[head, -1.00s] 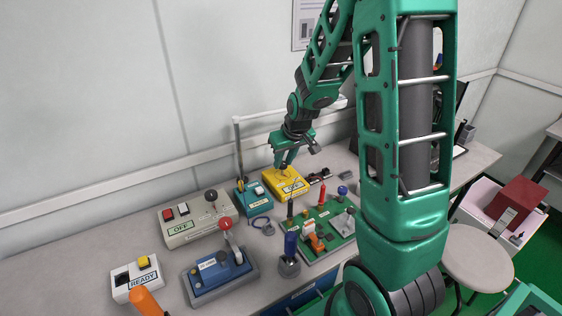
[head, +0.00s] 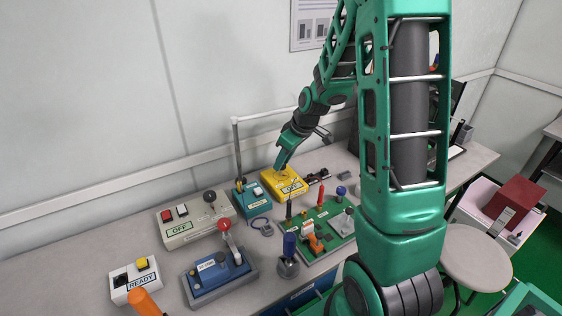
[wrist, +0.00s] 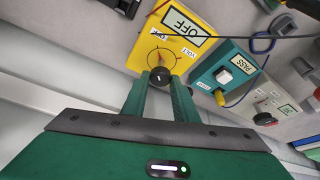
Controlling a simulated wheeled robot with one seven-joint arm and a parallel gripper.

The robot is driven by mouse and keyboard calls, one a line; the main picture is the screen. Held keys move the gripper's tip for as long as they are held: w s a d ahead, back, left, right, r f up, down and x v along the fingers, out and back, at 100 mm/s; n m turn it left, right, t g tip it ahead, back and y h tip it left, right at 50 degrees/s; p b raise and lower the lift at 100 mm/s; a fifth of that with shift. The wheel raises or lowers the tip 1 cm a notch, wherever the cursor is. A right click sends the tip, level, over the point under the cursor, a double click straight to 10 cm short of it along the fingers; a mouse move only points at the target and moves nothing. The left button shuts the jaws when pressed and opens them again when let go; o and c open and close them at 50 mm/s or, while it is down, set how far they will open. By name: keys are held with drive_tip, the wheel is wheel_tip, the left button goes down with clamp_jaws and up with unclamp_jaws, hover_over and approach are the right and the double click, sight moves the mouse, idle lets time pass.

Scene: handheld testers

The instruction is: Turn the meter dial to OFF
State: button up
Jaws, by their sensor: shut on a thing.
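The yellow meter (wrist: 172,30) lies on the bench; it also shows in the head view (head: 270,178). My gripper (wrist: 159,84) is shut on the dial, one finger on each side. In the head view my gripper (head: 281,166) reaches down at a tilt onto the meter and covers the dial.
A teal tester (wrist: 228,68) marked PASS stands close beside the meter. A grey OFF box (head: 188,236), a blue lever box (head: 215,282) and a green board (head: 335,244) with several tools stand nearer. A pale post frame (head: 237,150) rises behind the teal tester.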

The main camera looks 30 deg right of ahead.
drive_tip(key=o, duration=1)
drive_tip(key=v, duration=1)
drive_tip(key=shift+s+d+r, duration=0.1)
drive_tip(key=shift+s+r, duration=0.05)
drive_tip(key=shift+r, duration=0.15)
drive_tip(key=s+m+g, duration=0.1)
drive_tip(key=s+m, duration=0.2)
drive_tip(key=s, duration=0.7)
drive_tip(key=s+r+m+g+h, duration=0.1)
drive_tip(key=s+m, duration=0.3)
drive_tip(key=s, duration=0.5)
drive_tip(key=s+r+m+g, duration=0.1)
drive_tip(key=s+m, duration=0.3)
drive_tip(key=s, duration=0.6)
drive_tip(key=shift+s+a+g+h, duration=0.3)
drive_tip(key=shift+s+g, duration=0.05)
drive_tip(key=shift+g, duration=0.15)
